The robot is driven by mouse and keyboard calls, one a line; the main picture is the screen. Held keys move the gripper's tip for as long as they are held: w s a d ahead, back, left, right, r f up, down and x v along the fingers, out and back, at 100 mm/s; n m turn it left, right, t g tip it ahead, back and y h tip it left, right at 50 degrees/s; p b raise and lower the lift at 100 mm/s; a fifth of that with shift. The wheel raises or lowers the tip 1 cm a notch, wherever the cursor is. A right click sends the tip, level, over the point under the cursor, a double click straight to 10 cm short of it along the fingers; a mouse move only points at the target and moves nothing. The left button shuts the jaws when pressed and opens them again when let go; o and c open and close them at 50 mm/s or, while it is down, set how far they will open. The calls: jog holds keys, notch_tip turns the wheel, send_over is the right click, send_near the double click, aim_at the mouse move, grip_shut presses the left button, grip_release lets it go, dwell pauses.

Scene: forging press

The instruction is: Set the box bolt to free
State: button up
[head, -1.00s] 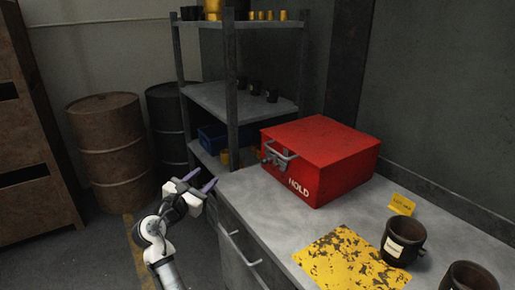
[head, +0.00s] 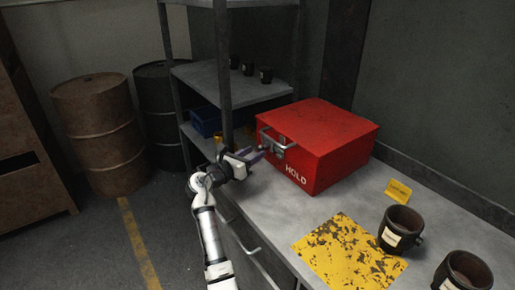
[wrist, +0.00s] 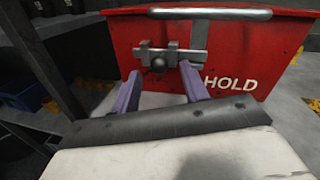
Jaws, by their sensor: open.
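The red box (head: 325,140) stands on the grey bench, with the word HOLD on its front face. The box bolt (wrist: 171,57) is a grey metal slide with a knob on that face, below a bar handle (wrist: 210,14). My gripper (wrist: 160,85) is open, its two purple fingers pointing at the box front. In the wrist view the fingertips show just below and to either side of the bolt's knob, with nothing between them. In the head view my gripper (head: 258,155) is close in front of the bolt and partly hides it; I cannot tell whether they touch.
A yellow worn plate (head: 350,257), a yellow tag (head: 398,191) and two dark cups (head: 401,229) (head: 464,272) are on the bench, right of my arm. A shelf rack (head: 222,75) stands behind, left of the box. Rusty drums (head: 100,133) stand at the left.

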jog(key=shift+x, duration=1.4)
jog(key=shift+c, duration=0.4)
grip_shut()
